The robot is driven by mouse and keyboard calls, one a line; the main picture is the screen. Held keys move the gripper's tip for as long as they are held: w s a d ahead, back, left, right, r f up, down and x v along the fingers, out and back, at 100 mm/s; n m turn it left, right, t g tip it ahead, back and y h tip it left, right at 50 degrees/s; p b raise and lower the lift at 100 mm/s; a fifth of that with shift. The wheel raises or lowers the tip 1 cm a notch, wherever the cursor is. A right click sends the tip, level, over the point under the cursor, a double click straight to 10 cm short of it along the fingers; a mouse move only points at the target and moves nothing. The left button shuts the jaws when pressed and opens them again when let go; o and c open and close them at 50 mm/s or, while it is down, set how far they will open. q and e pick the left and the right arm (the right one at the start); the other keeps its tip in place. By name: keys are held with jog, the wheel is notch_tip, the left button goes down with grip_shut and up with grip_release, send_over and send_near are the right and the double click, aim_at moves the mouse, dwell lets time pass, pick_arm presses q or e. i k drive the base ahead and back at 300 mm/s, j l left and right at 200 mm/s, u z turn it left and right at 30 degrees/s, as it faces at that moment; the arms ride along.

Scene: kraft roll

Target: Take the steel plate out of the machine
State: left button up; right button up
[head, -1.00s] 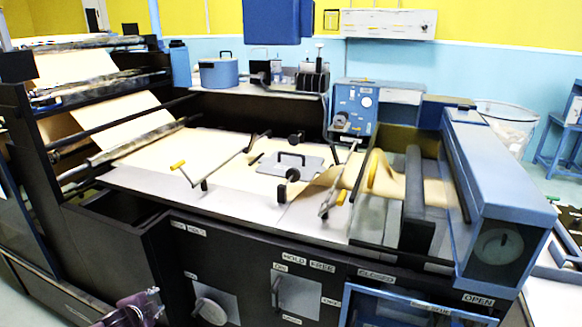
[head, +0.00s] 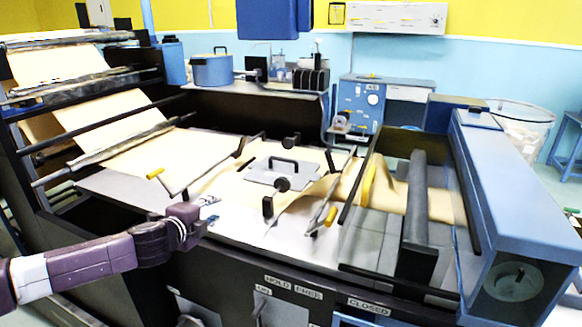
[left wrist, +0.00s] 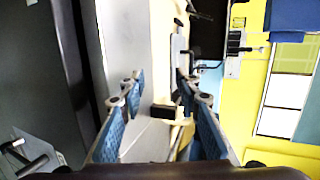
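The steel plate (head: 268,178) is a flat grey sheet with a black bar handle (head: 284,160) on top. It lies on the paper web in the middle of the machine bed in the head view, between black knobs on rods. In the left wrist view, a thin grey edge with a black handle (left wrist: 186,57) beyond the fingers looks like the plate. My left gripper (head: 208,210) is over the front edge of the bed, left of and nearer than the plate, apart from it. In the left wrist view its blue-padded fingers (left wrist: 160,95) are spread and empty. My right gripper is out of view.
A yellow-ended rod (head: 155,173) and another yellow-tipped lever (head: 331,216) flank the plate. A black roller (head: 417,205) and blue housing (head: 515,190) stand to the right. A shelf with a blue pot (head: 211,71) is behind.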

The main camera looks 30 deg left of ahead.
aim_at(300, 173)
jog(key=i, duration=1.1)
